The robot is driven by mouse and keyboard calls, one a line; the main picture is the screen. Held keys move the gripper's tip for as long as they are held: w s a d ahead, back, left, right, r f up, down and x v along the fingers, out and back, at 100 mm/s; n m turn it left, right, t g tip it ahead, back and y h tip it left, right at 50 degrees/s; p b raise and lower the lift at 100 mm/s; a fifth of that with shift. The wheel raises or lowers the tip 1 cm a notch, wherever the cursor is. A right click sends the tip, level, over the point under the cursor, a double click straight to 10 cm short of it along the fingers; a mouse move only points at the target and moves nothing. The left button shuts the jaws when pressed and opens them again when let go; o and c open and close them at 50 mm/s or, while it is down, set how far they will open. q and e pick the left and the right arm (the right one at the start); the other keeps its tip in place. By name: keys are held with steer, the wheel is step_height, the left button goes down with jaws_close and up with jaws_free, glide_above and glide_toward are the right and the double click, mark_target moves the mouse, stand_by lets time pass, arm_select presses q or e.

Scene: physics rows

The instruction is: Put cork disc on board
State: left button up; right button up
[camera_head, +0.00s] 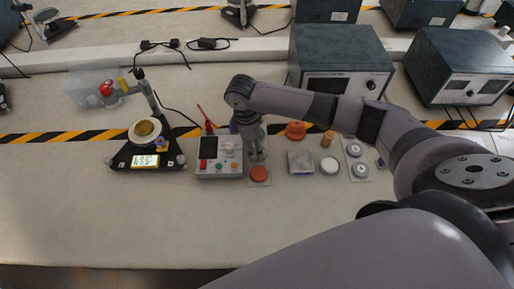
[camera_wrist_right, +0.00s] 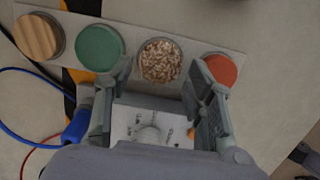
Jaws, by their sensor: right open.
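A brown speckled disc, which looks like the cork disc (camera_wrist_right: 160,60), lies on a pale strip-shaped board (camera_wrist_right: 192,47) in the right wrist view. It sits in a row between a green disc (camera_wrist_right: 100,47) and a red disc (camera_wrist_right: 220,70), with a striped wooden disc (camera_wrist_right: 38,35) at the end. My right gripper (camera_wrist_right: 158,82) is open, its fingertips on either side of the cork disc in the picture; contact cannot be told. In the head view my right gripper (camera_head: 257,153) covers most of this board, with the red disc (camera_head: 260,173) showing at its near end.
A meter box with a dial (camera_head: 219,158) stands just left of the board. A black balance (camera_head: 146,152) is farther left. Right of the gripper are an orange knob-like piece (camera_head: 295,130), a silver square (camera_head: 300,162) and a white disc (camera_head: 329,166). The front left table is clear.

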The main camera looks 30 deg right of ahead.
step_height(320, 180, up, 10)
steer(key=a+b, duration=0.1)
steer(key=shift+w+a, duration=0.2)
steer(key=shift+w, duration=0.1)
steer(key=shift+f, duration=0.15)
